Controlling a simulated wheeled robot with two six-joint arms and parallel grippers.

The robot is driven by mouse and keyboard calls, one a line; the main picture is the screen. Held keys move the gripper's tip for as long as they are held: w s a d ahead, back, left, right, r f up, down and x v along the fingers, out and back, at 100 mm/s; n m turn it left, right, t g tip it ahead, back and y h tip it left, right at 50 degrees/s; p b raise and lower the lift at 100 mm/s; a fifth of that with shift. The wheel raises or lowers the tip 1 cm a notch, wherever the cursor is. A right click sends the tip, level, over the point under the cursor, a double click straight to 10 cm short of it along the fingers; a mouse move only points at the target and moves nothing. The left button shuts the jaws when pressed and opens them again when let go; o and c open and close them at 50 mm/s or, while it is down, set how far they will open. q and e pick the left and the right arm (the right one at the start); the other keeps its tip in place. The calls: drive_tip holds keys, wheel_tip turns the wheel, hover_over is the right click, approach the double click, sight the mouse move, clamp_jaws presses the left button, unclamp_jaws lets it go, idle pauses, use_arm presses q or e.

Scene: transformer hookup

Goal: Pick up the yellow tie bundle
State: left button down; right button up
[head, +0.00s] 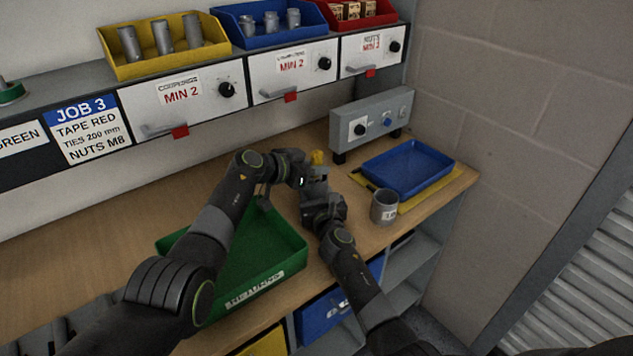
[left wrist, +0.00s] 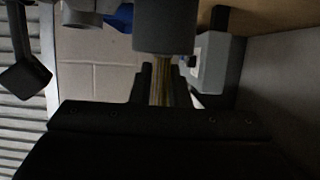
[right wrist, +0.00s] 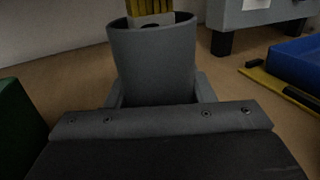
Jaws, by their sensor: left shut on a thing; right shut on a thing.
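The yellow tie bundle (head: 317,157) stands upright at the mouth of a grey cup, above the bench. In the left wrist view the bundle (left wrist: 160,90) lies between my left gripper's fingers. My left gripper (head: 303,178) is shut on it. My right gripper (head: 318,190) is shut on the grey cup, which shows clearly in the right wrist view (right wrist: 152,65). There the lower end of the ties (right wrist: 150,10) overlaps the cup's opening; I cannot tell how deep they sit.
A green returns tray (head: 265,262) lies in front of my left arm. A second grey cup (head: 384,207) with a label stands to the right, near a blue tray (head: 408,166) on a yellow mat. A grey control box (head: 372,122) stands behind. Drawers and bins line the shelf above.

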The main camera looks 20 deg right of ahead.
use_arm(q)
wheel_tip(320, 180, up, 10)
drive_tip(key=shift+r, duration=0.1)
use_arm(e)
drive_tip(key=o, duration=1)
drive_tip(key=shift+o, duration=0.2)
